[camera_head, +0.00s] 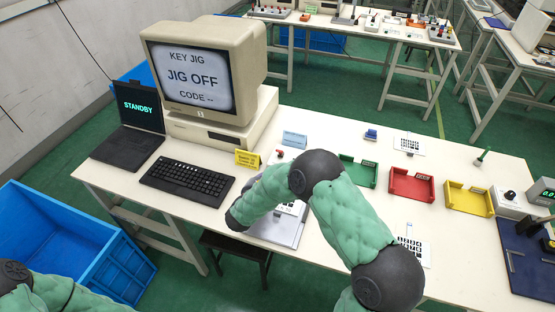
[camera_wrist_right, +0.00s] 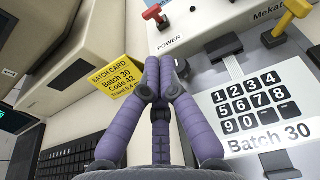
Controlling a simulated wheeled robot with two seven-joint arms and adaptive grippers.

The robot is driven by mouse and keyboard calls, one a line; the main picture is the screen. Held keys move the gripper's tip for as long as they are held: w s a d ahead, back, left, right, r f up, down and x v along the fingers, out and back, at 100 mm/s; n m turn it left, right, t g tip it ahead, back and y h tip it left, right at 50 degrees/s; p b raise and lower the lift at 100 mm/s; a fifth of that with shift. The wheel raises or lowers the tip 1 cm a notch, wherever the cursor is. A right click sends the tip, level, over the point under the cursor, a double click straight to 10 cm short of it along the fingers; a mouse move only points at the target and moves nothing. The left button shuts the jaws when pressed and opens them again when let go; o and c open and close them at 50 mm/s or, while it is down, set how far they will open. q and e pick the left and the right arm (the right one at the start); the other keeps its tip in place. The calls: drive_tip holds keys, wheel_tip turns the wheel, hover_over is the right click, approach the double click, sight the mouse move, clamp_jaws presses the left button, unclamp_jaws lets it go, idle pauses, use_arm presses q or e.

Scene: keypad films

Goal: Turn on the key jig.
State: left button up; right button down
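The key jig is a pale panel with a grey plate (camera_head: 283,231), partly covered by my right arm in the head view. In the right wrist view, a red switch (camera_wrist_right: 155,13) stands on the jig above the word POWER. A keypad film marked Batch 30 (camera_wrist_right: 252,108) lies on the jig to the right. My right gripper (camera_wrist_right: 160,64) has its purple fingers drawn together, empty, just below the POWER label and apart from the red switch. The monitor (camera_head: 198,77) reads KEY JIG, JIG OFF, CODE --. My left gripper is out of view.
A yellow batch card (camera_wrist_right: 115,78) reads Batch 30, Code 42, left of the fingers. A yellow lever (camera_wrist_right: 287,25) stands at the jig's upper right. A keyboard (camera_head: 187,181) and laptop (camera_head: 130,143) are at left. Green, red (camera_head: 411,184) and yellow trays stand at right.

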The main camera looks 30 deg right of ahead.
drive_tip(key=b, duration=0.3)
approach(281, 154)
drive_tip(key=x, duration=0.5)
drive_tip(key=shift+w+f, duration=0.15)
drive_tip(key=shift+w, duration=0.05)
drive_tip(key=shift+d+r+p, duration=0.1)
drive_tip(key=shift+r+p, duration=0.2)
drive_tip(key=shift+p, duration=0.1)
drive_tip(key=shift+g, duration=0.3)
drive_tip(key=shift+y, duration=0.3)
